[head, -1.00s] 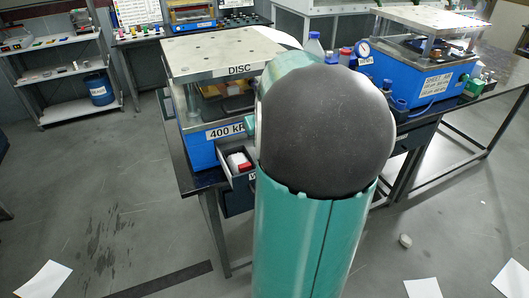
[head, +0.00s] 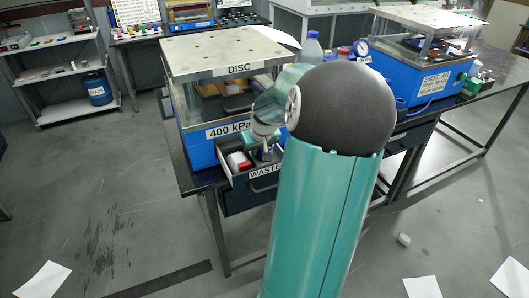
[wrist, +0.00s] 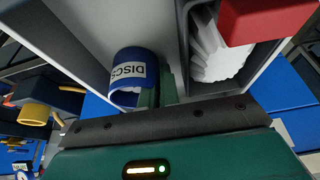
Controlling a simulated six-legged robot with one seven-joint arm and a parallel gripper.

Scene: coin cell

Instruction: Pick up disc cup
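The disc cup (wrist: 134,73), blue with a white "DISCS" label, shows in the wrist view inside a light-walled drawer compartment, left of the picture's middle. My gripper (wrist: 160,88) has its teal fingers down at the cup's right side, close together and overlapping its edge. Whether they pinch the cup's wall or only stand beside it is unclear. In the head view my gripper (head: 264,150) is low over the open drawer (head: 263,172) marked "WASTE". The cup cannot be made out there.
A red object (wrist: 265,18) and crumpled white material (wrist: 213,52) fill the neighbouring compartment in the wrist view. The "DISC" press (head: 225,60) stands above and behind the drawer. A blue-capped bottle (head: 312,46) stands right of it. Drawer walls are close around my fingers.

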